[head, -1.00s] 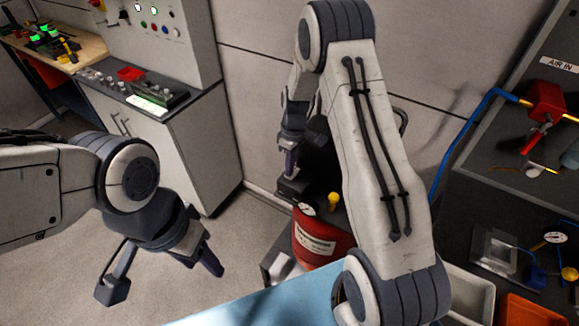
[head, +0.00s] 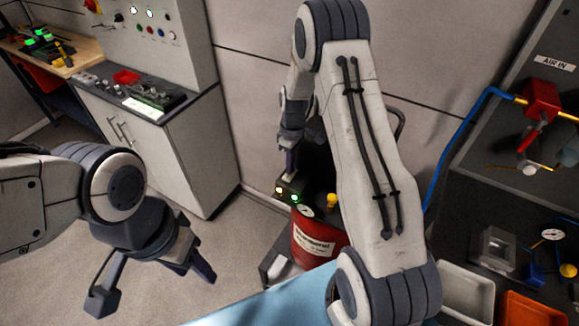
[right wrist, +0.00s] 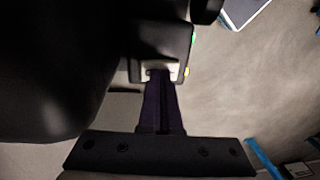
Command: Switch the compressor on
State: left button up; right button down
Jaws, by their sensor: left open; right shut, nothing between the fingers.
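The compressor has a red tank (head: 312,240) and stands against the wall behind my right arm, which hides part of it. Its dark switch box (head: 287,187) shows two lit lamps, one amber and one green. A gauge (head: 305,211) and a yellow knob (head: 332,201) sit beside the box. My right gripper (head: 290,170) points down with its fingertips at the top of the switch box. In the right wrist view its shut fingers (right wrist: 160,80) reach a pale plate on the box; whether they touch cannot be told. My left gripper (head: 200,262) is open and empty above the floor.
A grey cabinet (head: 180,150) with a control panel stands at the left back. A blue surface (head: 265,303) lies in front. At right are an air-line board with a red valve (head: 541,100), a blue hose (head: 455,140) and bins (head: 467,287).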

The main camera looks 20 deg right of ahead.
jog(key=r+p, duration=0.2)
jog(key=r, duration=0.1)
jog(key=r+p, duration=0.1)
jog(key=r, duration=0.1)
jog(key=shift+s+a+p, duration=0.15)
jog(key=shift+a+p, duration=0.1)
jog(key=shift+p, duration=0.15)
jog(key=shift+r+b, duration=0.35)
jog(key=shift+b, duration=0.75)
notch_tip(320, 180, up, 7)
jog(key=b, duration=0.2)
send_over(287, 177)
jog(key=shift+r, duration=0.6)
jog(key=shift+s, duration=0.1)
